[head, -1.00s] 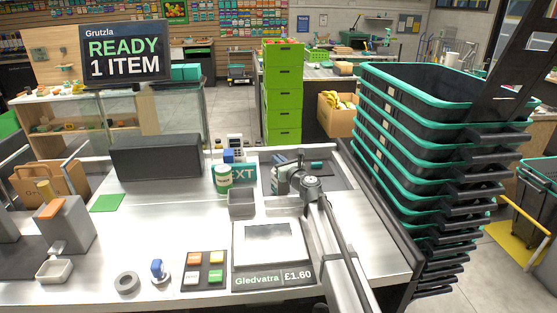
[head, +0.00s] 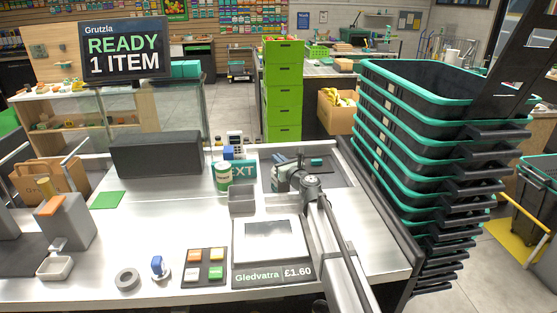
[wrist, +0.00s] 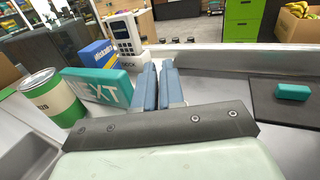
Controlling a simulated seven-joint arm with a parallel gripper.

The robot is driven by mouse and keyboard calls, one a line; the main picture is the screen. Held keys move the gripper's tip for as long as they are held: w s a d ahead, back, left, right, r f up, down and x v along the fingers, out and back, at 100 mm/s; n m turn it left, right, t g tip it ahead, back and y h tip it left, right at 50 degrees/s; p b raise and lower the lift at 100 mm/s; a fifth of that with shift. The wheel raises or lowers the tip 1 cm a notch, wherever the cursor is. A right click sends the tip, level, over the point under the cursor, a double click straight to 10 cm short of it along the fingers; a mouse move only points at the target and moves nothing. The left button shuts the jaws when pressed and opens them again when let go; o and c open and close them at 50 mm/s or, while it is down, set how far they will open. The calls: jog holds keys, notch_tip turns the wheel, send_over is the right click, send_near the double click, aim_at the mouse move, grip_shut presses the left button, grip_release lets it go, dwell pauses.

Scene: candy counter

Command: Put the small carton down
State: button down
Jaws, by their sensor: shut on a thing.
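My gripper (head: 280,159) is over the back of the counter, to the right of the teal NEXT bar (head: 250,170). In the wrist view its two blue fingers (wrist: 158,85) stand close together, with only a narrow gap. It is shut on the small carton, which the fingers hide almost wholly; its shape and whether it touches the counter cannot be told. A blue and yellow box (wrist: 100,55) stands apart, behind the NEXT bar. A small teal block (wrist: 292,91) lies on the dark surface to the right.
A green and white can (head: 222,178) stands left of the NEXT bar, with a card terminal (wrist: 124,35) behind. A grey tray (head: 242,201) and a scale (head: 270,240) are in front. Stacked black baskets (head: 420,90) rise at the right. Open counter lies at left centre.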

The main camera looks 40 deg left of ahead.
jog(key=c, duration=1.2)
grip_release()
jog(key=shift+o, duration=0.2)
jog(key=shift+d+f, duration=0.1)
